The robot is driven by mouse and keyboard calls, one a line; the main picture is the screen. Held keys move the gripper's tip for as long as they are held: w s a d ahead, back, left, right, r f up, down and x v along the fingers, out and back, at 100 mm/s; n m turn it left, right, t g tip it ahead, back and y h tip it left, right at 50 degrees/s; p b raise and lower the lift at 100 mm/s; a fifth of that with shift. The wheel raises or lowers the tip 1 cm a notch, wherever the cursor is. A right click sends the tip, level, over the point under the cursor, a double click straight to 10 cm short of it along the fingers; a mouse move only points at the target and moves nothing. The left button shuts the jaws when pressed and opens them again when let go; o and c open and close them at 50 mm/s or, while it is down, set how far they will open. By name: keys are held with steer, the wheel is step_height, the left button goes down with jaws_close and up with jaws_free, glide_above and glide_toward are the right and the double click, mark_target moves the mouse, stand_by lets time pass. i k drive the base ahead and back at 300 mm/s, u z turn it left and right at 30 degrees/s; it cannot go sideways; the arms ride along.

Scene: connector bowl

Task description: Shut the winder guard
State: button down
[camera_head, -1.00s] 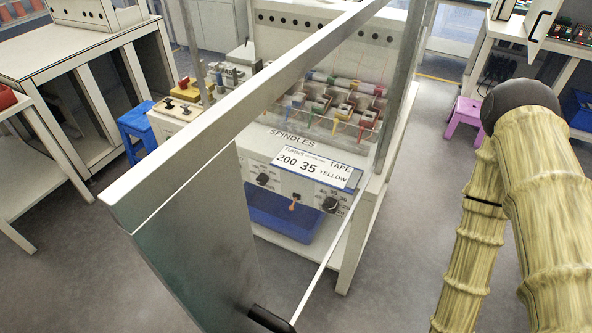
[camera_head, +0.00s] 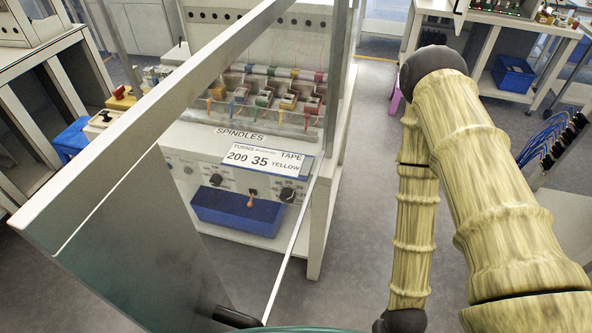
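The winder guard (camera_head: 165,105) is a large grey-white frame with a see-through panel. It stands open, swung out from the winder towards me, and its near end fills the lower left. A dark handle-like part (camera_head: 237,316) shows low on its near end. Behind it is the winder (camera_head: 190,150), with a row of coloured spindles (camera_head: 265,95), a card reading "200 35 YELLOW" (camera_head: 265,160), dark knobs and an orange-tipped lever (camera_head: 251,198). My arm's straw-coloured links come down the right side. My gripper is not in view; contact with the guard cannot be told.
A blue bin (camera_head: 235,212) sits under the winder's control panel. A blue stool (camera_head: 72,138) and a bench (camera_head: 50,50) stand at left. Blue cables (camera_head: 548,135) hang at far right. Grey floor (camera_head: 350,235) is bare between the winder and my arm.

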mark_target(116, 218)
steer(key=z, duration=0.9)
steer(key=k, duration=1.3)
steer(key=u, duration=0.95)
